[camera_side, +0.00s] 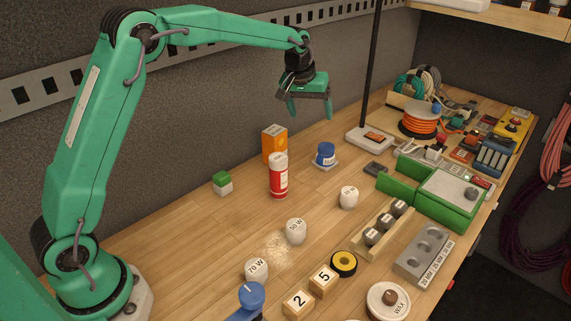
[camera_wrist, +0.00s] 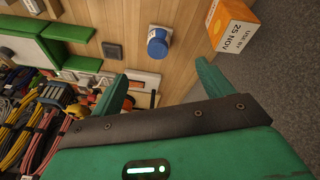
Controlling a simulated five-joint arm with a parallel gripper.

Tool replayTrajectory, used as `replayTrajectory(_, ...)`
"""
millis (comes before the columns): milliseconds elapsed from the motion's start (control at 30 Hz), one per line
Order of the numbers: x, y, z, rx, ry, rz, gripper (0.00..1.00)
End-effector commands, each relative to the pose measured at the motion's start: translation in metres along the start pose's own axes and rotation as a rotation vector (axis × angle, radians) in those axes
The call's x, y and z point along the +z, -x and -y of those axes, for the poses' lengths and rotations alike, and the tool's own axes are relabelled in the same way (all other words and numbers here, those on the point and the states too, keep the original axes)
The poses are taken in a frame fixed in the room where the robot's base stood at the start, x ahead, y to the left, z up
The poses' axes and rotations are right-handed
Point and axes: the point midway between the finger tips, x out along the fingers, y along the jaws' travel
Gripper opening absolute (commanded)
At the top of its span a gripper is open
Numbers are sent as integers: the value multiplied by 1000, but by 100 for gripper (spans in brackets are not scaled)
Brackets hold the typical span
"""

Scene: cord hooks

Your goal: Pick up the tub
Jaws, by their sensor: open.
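A small blue tub (camera_side: 326,152) with a white label stands upright on a small pale plate (camera_side: 324,165) towards the back of the bench. It also shows in the wrist view as a blue tub (camera_wrist: 157,46), ahead of and between my fingers. My gripper (camera_side: 310,108) hangs open and empty, well above the bench and slightly left of the tub in the side view. In the wrist view my gripper (camera_wrist: 160,82) has its two green fingers spread wide, touching nothing. A round tin marked WAX (camera_side: 388,302) stands at the front edge.
A red-and-white can (camera_side: 278,176) and an orange box (camera_side: 274,144) stand left of the tub. A black pole on a base (camera_side: 370,138) rises to its right. A white knob-like weight (camera_side: 348,197) and a green fixture (camera_side: 440,192) are nearer the front. Bare wood lies around the tub.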

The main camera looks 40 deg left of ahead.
Motion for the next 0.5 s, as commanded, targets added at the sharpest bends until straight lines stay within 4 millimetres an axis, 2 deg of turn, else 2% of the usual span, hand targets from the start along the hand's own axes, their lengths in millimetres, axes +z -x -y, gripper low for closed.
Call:
replayTrajectory(33, -5, -15, -2, -4, 12, 7, 79)
replayTrajectory(100, -12, -33, -4, -7, 30, 14, 79)
replayTrajectory(300, -25, -78, -9, -14, 76, 27, 79)
replayTrajectory(500, -30, -103, -10, -18, 101, 34, 79)
